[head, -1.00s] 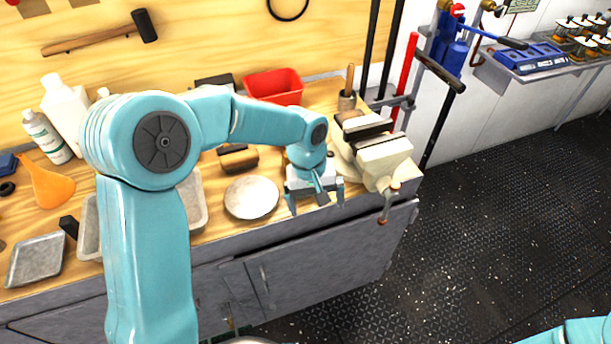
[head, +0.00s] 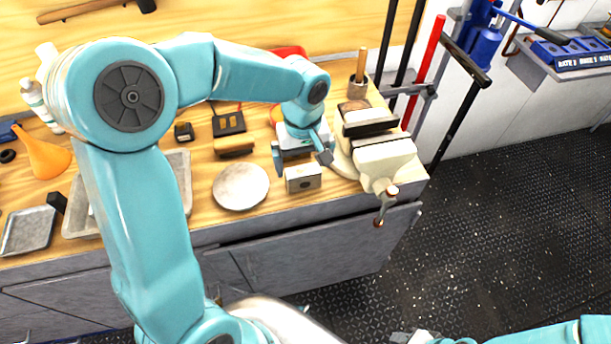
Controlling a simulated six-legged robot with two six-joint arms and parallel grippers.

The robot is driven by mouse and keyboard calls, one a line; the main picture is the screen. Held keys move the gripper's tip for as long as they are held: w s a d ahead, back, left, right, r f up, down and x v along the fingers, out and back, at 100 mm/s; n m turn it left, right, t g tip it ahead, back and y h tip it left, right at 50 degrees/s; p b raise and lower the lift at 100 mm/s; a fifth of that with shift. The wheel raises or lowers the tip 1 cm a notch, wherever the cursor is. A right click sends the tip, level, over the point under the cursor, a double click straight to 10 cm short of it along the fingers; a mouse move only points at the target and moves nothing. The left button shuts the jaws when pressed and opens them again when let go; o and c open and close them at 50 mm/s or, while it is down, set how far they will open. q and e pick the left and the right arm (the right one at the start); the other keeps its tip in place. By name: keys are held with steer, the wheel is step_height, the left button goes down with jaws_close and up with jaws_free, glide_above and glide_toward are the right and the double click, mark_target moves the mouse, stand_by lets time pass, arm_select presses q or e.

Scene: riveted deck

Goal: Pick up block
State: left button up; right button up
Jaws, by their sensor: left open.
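A small grey metal block (head: 303,179) with a dark hole in its front face sits on the wooden bench top, close to the front edge. My left gripper (head: 303,160) is open just behind the block in the picture, its fingers pointing down. One finger shows at the left and one at the right. The block does not look gripped; whether a finger touches it I cannot tell. My right arm comes in at the bottom right, and its gripper (head: 410,337) is cut off by the bottom edge.
A cream vise (head: 385,160) stands close to the right of my left gripper. A round pale disc (head: 240,186) lies to the left of the block. A wooden-topped block (head: 234,146), a metal tray (head: 30,231) and an orange funnel (head: 46,156) are farther left.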

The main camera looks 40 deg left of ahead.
mark_target(303, 169)
arm_select(q)
steer(key=shift+s+a+f, duration=0.15)
steer(key=shift+s+f, duration=0.05)
steer(key=shift+f, duration=0.1)
steer(key=f, duration=0.5)
steer(key=shift+w+p, duration=0.3)
steer(key=shift+s+f, duration=0.1)
steer(key=shift+f, duration=0.05)
steer(key=shift+w+a+f, duration=0.1)
steer(key=shift+w+f, duration=0.1)
steer(key=shift+w, duration=0.15)
steer(key=shift+c, duration=0.9)
steer(key=shift+s+r, duration=0.1)
steer(key=shift+s, duration=0.15)
steer(key=c, duration=0.9)
steer(key=shift+w, duration=0.15)
